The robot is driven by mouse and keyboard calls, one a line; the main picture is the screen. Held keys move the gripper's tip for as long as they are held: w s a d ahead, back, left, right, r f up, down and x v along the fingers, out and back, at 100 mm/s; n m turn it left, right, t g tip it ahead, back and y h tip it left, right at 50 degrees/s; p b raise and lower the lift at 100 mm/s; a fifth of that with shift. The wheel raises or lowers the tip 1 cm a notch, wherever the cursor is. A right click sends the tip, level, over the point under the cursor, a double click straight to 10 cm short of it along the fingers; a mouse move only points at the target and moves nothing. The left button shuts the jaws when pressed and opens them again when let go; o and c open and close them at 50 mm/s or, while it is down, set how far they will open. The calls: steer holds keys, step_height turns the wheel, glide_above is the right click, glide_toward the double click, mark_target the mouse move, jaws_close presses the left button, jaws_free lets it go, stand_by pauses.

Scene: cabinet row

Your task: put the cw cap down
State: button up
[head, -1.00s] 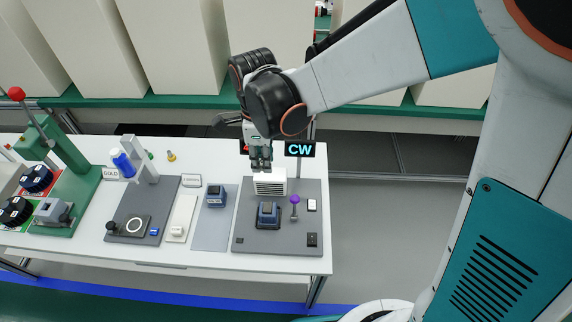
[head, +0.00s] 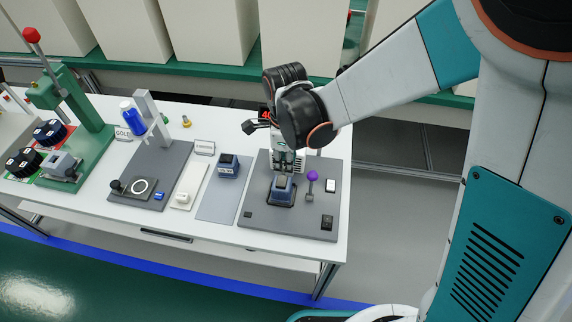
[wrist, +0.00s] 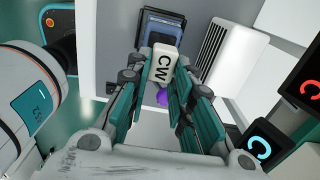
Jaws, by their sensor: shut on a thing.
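The cw cap (wrist: 163,62) is a small cream block with dark "CW" letters, seen in the wrist view. My gripper (wrist: 164,70) is shut on it, with a finger on each side. In the head view my gripper (head: 289,163) is low over the grey plate at the right end of the table, just behind a blue block in a dark holder (head: 281,190). The block also shows past the cap in the wrist view (wrist: 160,28). The cap cannot be made out in the head view. Whether it touches anything below is unclear.
A purple ball knob (head: 312,176) and switches (head: 326,222) stand right of the block. A white vented box (wrist: 230,60) is close to my gripper. Another blue block (head: 228,165) stands on a lighter plate to the left. Lit displays (wrist: 266,146) are near the wrist.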

mark_target(285, 181)
steer(key=shift+f+b, duration=1.55)
steer(key=shift+f, duration=0.95)
steer(key=shift+f, duration=0.15)
steer(key=o, duration=0.8)
steer(key=shift+c, duration=0.2)
step_height(285, 181, up, 12)
steer(key=p, duration=0.4)
steer(key=shift+s+r, duration=0.1)
steer(key=shift+r, duration=0.1)
